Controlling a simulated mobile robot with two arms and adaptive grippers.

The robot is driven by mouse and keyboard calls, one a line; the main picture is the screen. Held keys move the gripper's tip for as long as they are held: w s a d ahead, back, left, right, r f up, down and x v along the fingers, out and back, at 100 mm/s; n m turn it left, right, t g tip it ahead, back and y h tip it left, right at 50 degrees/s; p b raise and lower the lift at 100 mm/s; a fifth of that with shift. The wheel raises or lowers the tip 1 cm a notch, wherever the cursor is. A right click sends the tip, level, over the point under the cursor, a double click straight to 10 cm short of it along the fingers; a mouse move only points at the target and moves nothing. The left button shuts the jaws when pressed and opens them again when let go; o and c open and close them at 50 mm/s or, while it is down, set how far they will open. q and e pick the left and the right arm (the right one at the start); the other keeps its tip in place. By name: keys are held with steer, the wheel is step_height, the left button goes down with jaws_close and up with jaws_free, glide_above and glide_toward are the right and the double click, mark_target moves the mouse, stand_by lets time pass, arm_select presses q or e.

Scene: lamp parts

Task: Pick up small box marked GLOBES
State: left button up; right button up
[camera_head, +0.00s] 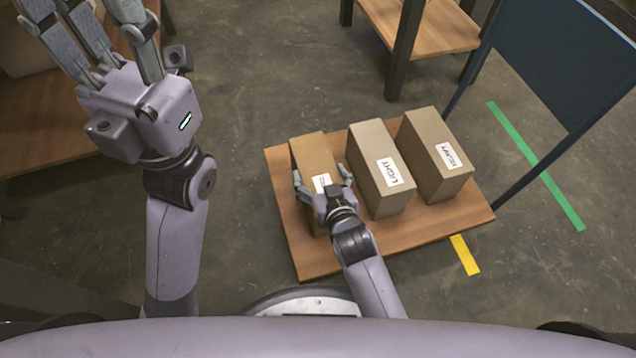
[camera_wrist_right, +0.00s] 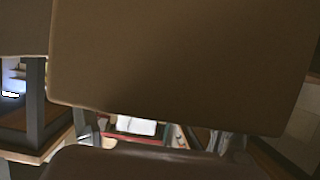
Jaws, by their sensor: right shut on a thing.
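Three brown cardboard boxes stand in a row on a low wooden table (camera_head: 440,222) in the head view. The leftmost box (camera_head: 313,150) has a white label, partly hidden by my right gripper and not readable, so I cannot confirm GLOBES. My right gripper (camera_head: 322,180) is shut on this box, with fingers at its left and right sides. In the right wrist view, a plain brown box face (camera_wrist_right: 180,60) fills the upper part. My left gripper (camera_head: 105,35) is raised at the upper left, fingers spread and empty.
The middle box (camera_head: 372,147), labelled LIGHT, stands close to the right of the held box. The right box (camera_head: 432,137) carries a label that seems to read HEAVY. A dark panel (camera_head: 570,60) stands at the upper right.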

steer(key=shift+d+f, duration=0.1)
steer(key=shift+f, duration=0.15)
steer(key=c, duration=1)
steer(key=shift+r, duration=0.15)
steer(key=shift+c, duration=0.3)
steer(key=shift+r, duration=0.1)
